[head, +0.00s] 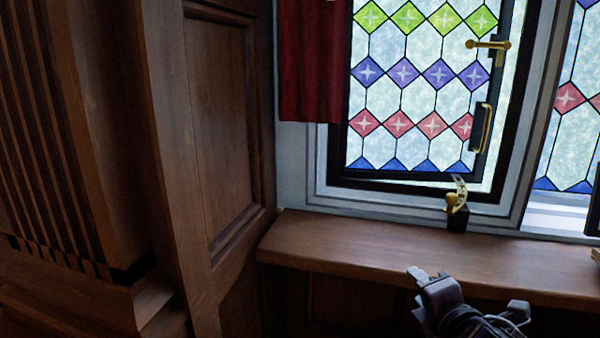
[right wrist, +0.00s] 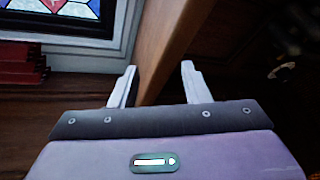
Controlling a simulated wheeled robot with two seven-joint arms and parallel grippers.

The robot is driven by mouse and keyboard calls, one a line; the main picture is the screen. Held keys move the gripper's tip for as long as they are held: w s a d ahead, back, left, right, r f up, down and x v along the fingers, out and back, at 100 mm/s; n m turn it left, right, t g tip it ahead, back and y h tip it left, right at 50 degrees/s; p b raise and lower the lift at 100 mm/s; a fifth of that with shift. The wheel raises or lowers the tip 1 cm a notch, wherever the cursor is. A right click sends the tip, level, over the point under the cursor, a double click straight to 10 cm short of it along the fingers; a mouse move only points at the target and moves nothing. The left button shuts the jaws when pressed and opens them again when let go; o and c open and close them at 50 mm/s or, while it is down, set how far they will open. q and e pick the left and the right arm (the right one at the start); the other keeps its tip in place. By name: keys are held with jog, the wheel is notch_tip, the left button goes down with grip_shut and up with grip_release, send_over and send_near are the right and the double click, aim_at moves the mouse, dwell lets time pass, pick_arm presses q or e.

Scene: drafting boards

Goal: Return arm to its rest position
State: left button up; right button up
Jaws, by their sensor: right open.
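My right gripper (head: 428,275) is at the lower right of the head view, in front of the wooden sill's front edge. In the right wrist view its two pale fingers (right wrist: 158,85) stand apart with nothing between them. The edge of a wooden board shows behind the fingers there. My left gripper is in neither view.
A stained-glass window (head: 405,95) with brass handles (head: 481,128) is above the wooden sill (head: 350,250). A brass latch (head: 456,200) stands at the sill's back. A red curtain (head: 310,65) hangs left of the glass. Wooden panelling (head: 225,130) fills the left side.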

jog(key=s+a+f+m+g, duration=0.1)
jog(key=s+f+m+g, duration=0.5)
jog(key=s+f+m, duration=0.55)
jog(key=s+a+f+m+g, duration=0.1)
jog(key=s+f+m+g, duration=0.4)
jog(key=s+f+m, duration=0.65)
notch_tip(320, 180, down, 33)
jog(key=w+n+g+b, duration=0.1)
jog(key=n+b, duration=0.2)
jog(key=b, duration=0.2)
pick_arm(q)
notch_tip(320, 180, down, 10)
jog(key=b, duration=0.5)
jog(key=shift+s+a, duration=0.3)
pick_arm(e)
jog(key=s+d+f, duration=0.2)
jog(key=s+f, duration=0.8)
jog(key=f, duration=0.3)
jog(key=s+d+f+g, duration=0.1)
jog(key=s+d+f, duration=0.1)
jog(key=s+f, duration=0.8)
notch_tip(320, 180, down, 3)
jog(key=shift+r+g+h, duration=0.1)
jog(key=shift+g+h, duration=0.2)
jog(key=shift+h, duration=0.1)
